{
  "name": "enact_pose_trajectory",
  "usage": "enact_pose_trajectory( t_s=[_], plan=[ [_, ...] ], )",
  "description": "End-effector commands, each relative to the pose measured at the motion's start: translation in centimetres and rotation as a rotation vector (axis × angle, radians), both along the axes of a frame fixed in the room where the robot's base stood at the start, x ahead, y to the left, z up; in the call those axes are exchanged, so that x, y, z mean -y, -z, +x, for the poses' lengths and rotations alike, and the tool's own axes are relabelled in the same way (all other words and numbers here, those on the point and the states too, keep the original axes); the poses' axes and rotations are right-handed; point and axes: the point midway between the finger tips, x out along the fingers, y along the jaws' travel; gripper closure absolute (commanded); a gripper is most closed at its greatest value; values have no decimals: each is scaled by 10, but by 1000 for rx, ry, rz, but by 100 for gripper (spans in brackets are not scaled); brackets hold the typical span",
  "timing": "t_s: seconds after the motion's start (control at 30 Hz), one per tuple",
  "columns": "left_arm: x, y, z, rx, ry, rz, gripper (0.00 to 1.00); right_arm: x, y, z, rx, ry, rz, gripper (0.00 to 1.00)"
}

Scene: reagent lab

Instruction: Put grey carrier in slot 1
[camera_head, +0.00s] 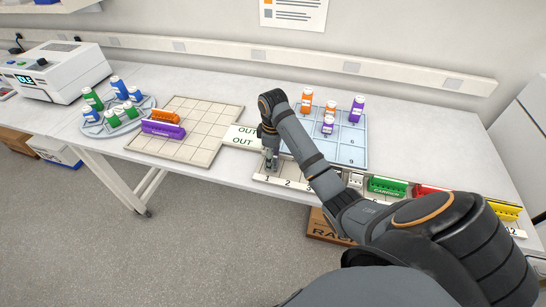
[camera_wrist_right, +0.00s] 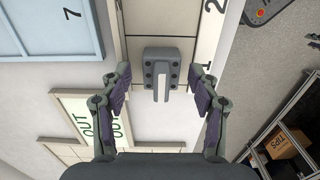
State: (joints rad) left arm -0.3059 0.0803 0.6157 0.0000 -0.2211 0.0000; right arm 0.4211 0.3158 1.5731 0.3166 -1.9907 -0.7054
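The grey carrier (camera_wrist_right: 163,68) is a small block with dark holes along its sides and a pale bar down its middle. In the right wrist view it sits on the pale numbered rack (camera_wrist_right: 160,20), beside the label 1. My right gripper (camera_wrist_right: 162,85) is open, with a finger on each side of the carrier and a visible gap to both. In the head view my right gripper (camera_head: 271,162) is low over the rack's left end, by slot 1 (camera_head: 267,178), and largely hides the carrier. My left gripper is not in view.
Green (camera_head: 388,187), red (camera_head: 430,191) and yellow (camera_head: 503,210) carriers stand farther right along the rack. A blue grid mat (camera_head: 347,153) with several bottles lies behind. The OUT sign (camera_head: 243,136) and a beige grid (camera_head: 205,118) with orange and purple carriers are to the left.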

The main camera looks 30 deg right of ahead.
Motion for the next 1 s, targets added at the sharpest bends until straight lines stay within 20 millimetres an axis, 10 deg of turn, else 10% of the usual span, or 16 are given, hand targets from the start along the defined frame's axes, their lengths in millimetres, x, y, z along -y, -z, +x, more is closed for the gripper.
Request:
enact_pose_trajectory(
  t_s=[0.3,1.0],
  plan=[
    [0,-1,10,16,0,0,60,0,-7,0,1,0,0,39],
    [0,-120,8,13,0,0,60,0,-126,0,0,0,0,39]
  ],
)
